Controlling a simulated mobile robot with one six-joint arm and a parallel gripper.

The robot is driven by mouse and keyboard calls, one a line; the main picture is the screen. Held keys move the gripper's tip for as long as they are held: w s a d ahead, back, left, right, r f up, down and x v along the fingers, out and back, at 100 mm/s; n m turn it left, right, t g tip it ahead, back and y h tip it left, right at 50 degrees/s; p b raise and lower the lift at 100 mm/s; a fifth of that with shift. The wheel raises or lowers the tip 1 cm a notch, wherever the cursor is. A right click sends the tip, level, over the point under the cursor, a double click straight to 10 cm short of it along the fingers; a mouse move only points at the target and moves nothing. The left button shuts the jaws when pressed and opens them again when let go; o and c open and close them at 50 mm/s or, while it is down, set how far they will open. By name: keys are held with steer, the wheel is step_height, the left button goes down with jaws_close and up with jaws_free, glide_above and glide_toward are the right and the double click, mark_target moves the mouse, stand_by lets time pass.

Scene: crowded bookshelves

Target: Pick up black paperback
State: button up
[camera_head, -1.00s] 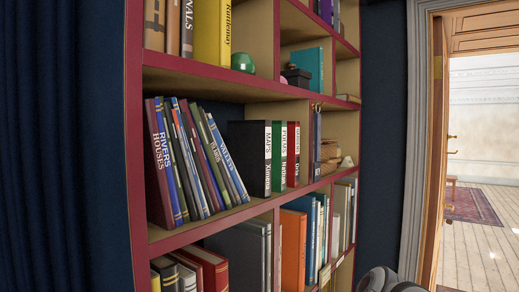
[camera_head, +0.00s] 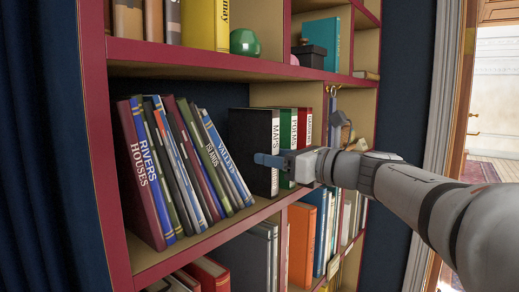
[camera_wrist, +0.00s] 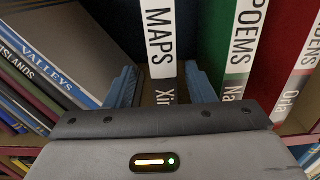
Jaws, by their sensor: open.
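The black paperback (camera_head: 250,132) stands upright on the middle shelf, its white label reading MAPS. In the wrist view its spine (camera_wrist: 160,35) faces me. My gripper (camera_head: 268,161) is at the front of this book at about mid-height. In the wrist view my gripper (camera_wrist: 160,88) is open, with one blue fingertip to the left of the spine and one to the right. The lower spine shows between the fingers. I cannot tell whether either finger touches the book or how far they reach along its covers.
A green POEMS book (camera_head: 287,130) and a red book (camera_head: 304,124) stand close on the right. Several leaning books, including VALLEYS (camera_head: 228,155), are on the left. The shelf board above (camera_head: 200,58) limits height. A lower row holds an orange book (camera_head: 301,245).

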mark_target(253, 152)
steer(key=p+x, duration=0.2)
steer(key=x, duration=0.4)
steer(key=shift+w+d+f, duration=0.15)
steer(key=shift+w, duration=0.05)
jaws_close()
